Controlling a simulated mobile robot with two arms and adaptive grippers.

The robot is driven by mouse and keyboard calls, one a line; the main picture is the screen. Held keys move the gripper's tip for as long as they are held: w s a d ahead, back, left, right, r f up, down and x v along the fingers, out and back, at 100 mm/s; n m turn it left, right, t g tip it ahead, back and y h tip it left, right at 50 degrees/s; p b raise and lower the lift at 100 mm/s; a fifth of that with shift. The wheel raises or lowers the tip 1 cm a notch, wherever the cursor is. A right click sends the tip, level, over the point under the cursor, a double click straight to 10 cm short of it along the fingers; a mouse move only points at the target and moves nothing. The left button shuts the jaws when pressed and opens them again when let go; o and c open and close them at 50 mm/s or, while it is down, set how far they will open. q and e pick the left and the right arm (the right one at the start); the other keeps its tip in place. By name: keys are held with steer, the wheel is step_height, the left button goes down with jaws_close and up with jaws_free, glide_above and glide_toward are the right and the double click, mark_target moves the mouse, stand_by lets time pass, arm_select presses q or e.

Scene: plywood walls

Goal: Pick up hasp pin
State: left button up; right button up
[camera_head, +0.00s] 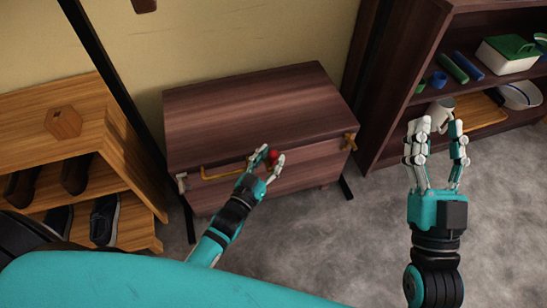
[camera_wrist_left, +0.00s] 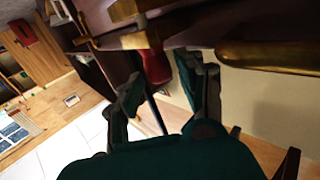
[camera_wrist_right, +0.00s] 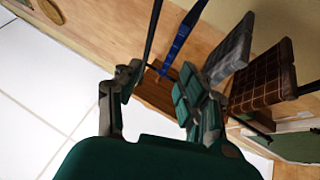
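The hasp pin, with a red grip (camera_head: 273,156), is at the front of a dark wooden chest (camera_head: 262,105), near the lid seam. In the left wrist view its red grip (camera_wrist_left: 154,66) hangs down below brass hardware. My left gripper (camera_head: 269,158) is at the chest front with its fingers spread on either side of the red grip. In the left wrist view my left fingers (camera_wrist_left: 160,85) are apart, with the red grip between and just beyond them; I see no firm contact. My right gripper (camera_head: 437,135) is open and empty, out to the right.
A brass handle (camera_head: 222,172) is on the chest front, left of the pin. A brass latch (camera_head: 350,141) is at its right end. A shoe rack (camera_head: 80,125) stands at left, a dark shelf (camera_head: 400,90) at right. Grey carpet (camera_head: 365,235) in front is clear.

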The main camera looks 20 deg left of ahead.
arm_select(q)
jaws_close()
steer(key=shift+r, duration=0.15)
